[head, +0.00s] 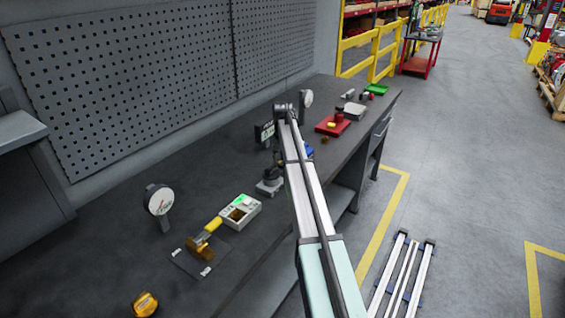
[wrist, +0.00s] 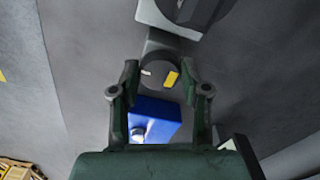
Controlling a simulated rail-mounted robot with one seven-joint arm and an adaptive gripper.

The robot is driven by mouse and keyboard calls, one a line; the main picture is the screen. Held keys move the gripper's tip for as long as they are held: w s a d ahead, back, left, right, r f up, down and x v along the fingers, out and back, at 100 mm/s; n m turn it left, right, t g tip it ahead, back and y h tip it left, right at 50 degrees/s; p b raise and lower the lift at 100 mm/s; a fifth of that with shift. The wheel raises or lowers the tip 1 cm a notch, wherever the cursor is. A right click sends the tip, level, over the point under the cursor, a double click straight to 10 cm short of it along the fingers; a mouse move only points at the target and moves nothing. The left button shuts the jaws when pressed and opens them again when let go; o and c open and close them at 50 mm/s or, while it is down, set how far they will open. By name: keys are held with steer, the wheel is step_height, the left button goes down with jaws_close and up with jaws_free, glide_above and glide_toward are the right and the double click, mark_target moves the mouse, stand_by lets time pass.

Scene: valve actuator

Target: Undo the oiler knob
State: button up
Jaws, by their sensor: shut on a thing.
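In the wrist view a dark round knob (wrist: 154,76), which I take for the oiler knob, sits between the two fingertips of my gripper (wrist: 159,71). It has a yellow mark on its right and a small white mark on its left. The fingers stand one on each side of the knob and are shut on it. A blue block (wrist: 156,118) shows between the fingers, nearer my palm. In the head view my arm reaches over the bench and hides most of this spot. The knob cannot be made out there.
On the bench (head: 120,250) stand a round gauge (head: 159,200), a yellow-handled valve (head: 205,239), a white box (head: 240,212) and an amber piece (head: 145,303). A pegboard wall (head: 130,75) bounds the left.

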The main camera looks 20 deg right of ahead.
steer(key=n, duration=0.4)
steer(key=shift+s+f+n, duration=0.1)
steer(key=shift+n, duration=0.3)
steer(key=n, duration=0.3)
steer(key=shift+n+b, duration=0.3)
steer(key=shift+b, duration=0.05)
steer(key=n, duration=0.4)
steer(key=shift+d, duration=0.1)
steer(key=shift+n, duration=2.2)
steer(key=o, duration=1.1)
steer(key=shift+o, duration=0.2)
